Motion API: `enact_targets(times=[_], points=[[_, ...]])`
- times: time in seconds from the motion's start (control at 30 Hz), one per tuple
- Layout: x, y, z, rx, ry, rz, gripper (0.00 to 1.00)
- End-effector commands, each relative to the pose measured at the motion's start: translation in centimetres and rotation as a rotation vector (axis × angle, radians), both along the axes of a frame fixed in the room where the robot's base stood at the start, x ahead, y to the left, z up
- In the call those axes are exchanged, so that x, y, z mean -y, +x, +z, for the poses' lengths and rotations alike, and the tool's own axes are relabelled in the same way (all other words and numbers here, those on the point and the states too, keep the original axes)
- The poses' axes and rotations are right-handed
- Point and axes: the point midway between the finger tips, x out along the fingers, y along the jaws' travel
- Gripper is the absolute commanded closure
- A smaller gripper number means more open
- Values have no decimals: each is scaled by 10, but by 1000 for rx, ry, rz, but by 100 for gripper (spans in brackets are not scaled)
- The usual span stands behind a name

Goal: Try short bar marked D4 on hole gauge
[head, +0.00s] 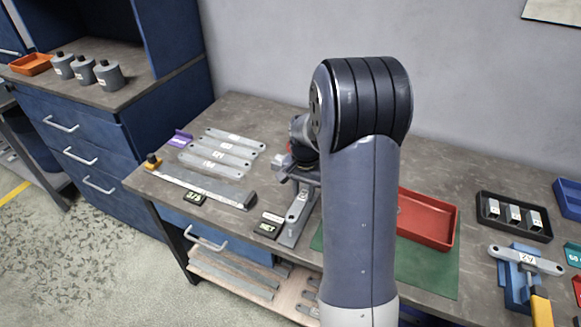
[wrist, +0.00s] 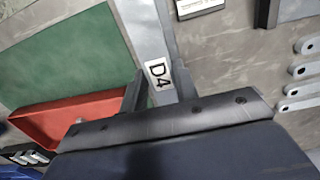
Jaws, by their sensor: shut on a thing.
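The short grey bar marked D4 (wrist: 158,75) is between my gripper's fingers (wrist: 158,92) in the wrist view, its label facing the camera. My gripper is shut on it. In the head view my gripper (head: 298,178) is partly hidden behind my own arm. Below it a grey metal strip (head: 292,228), which looks like the hole gauge, runs to the table's front edge beside a black label card (head: 268,225). The card also shows in the wrist view (wrist: 200,6). I cannot tell whether the bar touches the gauge; pins and holes are hidden.
Several flat bars (head: 222,153) lie left of my gripper, behind a long grey fixture (head: 205,188) with an orange knob. A red tray (head: 428,219) on a green mat (head: 432,272) is to the right. Beyond it are a black tray (head: 513,230) and a bar marked A2 (head: 527,260).

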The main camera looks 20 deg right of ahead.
Motion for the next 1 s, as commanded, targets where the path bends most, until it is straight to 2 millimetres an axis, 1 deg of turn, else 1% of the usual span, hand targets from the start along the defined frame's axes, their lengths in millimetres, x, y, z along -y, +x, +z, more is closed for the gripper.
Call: enact_targets(times=[0.27,0.73,0.83,1.0], points=[[0,0,-5,0,0,0,100],[0,0,-38,-1,1,1,100],[0,0,-42,0,0,1,100],[0,0,-44,0,0,1,100]])
